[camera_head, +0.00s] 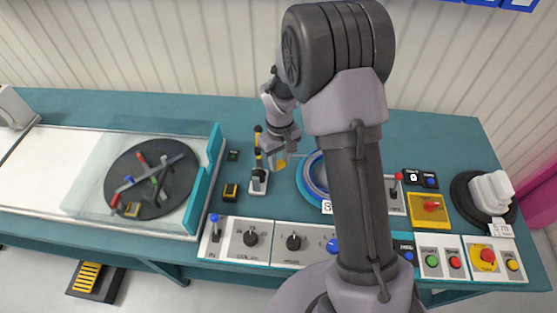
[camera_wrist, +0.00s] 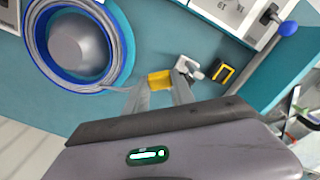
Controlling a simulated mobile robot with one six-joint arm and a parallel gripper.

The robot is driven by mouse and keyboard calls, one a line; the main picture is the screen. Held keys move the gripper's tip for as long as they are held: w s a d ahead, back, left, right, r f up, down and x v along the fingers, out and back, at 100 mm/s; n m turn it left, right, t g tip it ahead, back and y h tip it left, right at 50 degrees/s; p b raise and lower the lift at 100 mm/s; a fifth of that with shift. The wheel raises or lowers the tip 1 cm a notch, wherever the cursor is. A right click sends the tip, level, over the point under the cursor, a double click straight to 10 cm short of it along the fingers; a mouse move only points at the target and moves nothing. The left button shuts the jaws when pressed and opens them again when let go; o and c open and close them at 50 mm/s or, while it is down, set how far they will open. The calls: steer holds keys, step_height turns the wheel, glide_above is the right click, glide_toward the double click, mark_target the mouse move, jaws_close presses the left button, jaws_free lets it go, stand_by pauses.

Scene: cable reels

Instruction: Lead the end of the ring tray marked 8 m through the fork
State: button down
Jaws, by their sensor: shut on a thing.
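The ring tray (camera_head: 306,184) is a blue ring on the bench, partly hidden behind my arm; an "8" shows on its label (camera_head: 327,207). In the wrist view the ring tray (camera_wrist: 127,55) holds grey cable around a grey hub. The cable runs from its rim to my gripper (camera_wrist: 159,88). My gripper is shut on the yellow cable end (camera_wrist: 160,79), which also shows in the head view (camera_head: 281,163). A small white fixture with a dark top (camera_head: 258,181), seemingly the fork, stands just left of my gripper; it also shows in the wrist view (camera_wrist: 188,66). The cable end appears beside it.
A black-and-yellow block (camera_head: 230,192) sits left of the white fixture. Further left is a dark turntable (camera_head: 150,180) with loose pieces under a clear cover. Control panels (camera_head: 245,240) line the front edge. A dark reel (camera_head: 467,207) marked 5 m stands at right.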

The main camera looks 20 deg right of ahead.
steer(key=shift+w+a+f, duration=0.1)
steer(key=shift+w+a, duration=0.05)
steer(key=shift+a+f+b, duration=0.1)
steer(key=shift+f+b, duration=0.2)
steer(key=shift+b, duration=0.05)
steer(key=shift+w+a+f+b, duration=0.1)
steer(key=shift+a+f+b, duration=0.35)
steer(key=shift+a+f, duration=0.15)
steer(key=w+a, duration=0.4)
steer(key=a, duration=0.6)
steer(key=shift+w+a, duration=0.25)
steer(key=shift+a, duration=0.1)
